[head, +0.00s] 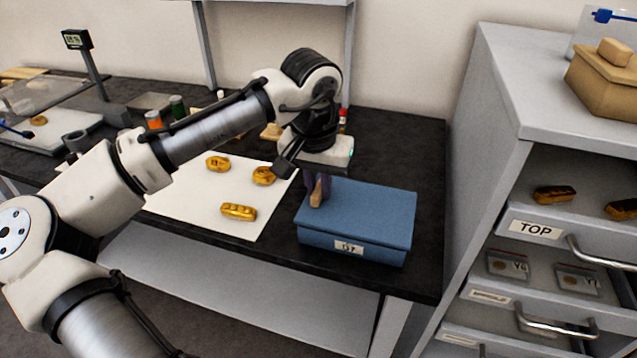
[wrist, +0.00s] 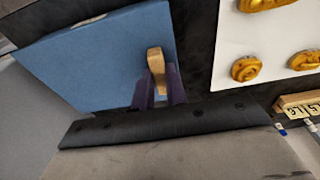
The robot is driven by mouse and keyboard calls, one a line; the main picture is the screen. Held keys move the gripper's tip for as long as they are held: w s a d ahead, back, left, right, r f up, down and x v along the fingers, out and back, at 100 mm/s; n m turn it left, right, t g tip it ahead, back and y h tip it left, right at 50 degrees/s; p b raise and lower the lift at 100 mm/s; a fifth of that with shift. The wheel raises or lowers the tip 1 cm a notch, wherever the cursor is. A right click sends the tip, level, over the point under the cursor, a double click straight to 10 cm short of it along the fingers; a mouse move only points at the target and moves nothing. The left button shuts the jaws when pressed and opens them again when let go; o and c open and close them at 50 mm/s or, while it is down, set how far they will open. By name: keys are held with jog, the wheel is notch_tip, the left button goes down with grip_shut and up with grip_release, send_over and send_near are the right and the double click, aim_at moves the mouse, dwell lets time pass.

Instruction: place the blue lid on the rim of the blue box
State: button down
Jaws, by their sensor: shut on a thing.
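The blue box (head: 330,243) stands on the black bench with a label on its front. The blue lid (head: 372,215) lies over the top of the box and covers its opening; it also shows in the wrist view (wrist: 95,60). A wooden knob stands up from the lid near its left side. My gripper (head: 317,187) points down over the lid, with its purple fingers shut on the knob (wrist: 155,60). In the head view the lid looks level and in line with the box. I cannot tell whether it touches the rim all round.
A white sheet (head: 190,206) with several gilt pieces, one at the front (head: 238,212), lies left of the box. A grey drawer cabinet (head: 488,150) stands to the right, with its top drawer open. A tan box (head: 605,82) sits on the cabinet.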

jog(key=shift+f, duration=0.1)
jog(key=c, duration=1.4)
grip_release()
notch_tip(320, 180, up, 12)
jog(key=s, duration=0.1)
jog(key=shift+s+a, duration=0.3)
jog(key=shift+s, duration=0.1)
